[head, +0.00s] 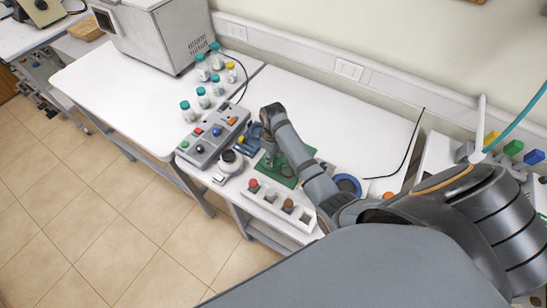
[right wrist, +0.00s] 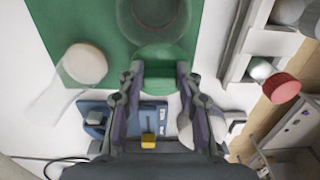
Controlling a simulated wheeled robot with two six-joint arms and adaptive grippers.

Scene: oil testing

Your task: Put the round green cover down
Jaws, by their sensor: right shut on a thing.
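My right gripper (head: 268,148) is over the left part of the green mat (head: 288,168). In the right wrist view, the gripper (right wrist: 159,76) is shut on the near edge of the round green cover (right wrist: 159,54). The cover lies close to a round clear glass vessel (right wrist: 153,12) above the green mat (right wrist: 60,30). I cannot tell whether the cover touches the vessel or the mat. In the head view the cover is too small and hidden to make out clearly. My left gripper is not in view.
A white rack (head: 300,221) with a red-capped item (head: 253,183) lies in front. A grey control box (head: 212,142), teal-capped bottles (head: 188,112) and a blue ring (head: 347,184) are nearby.

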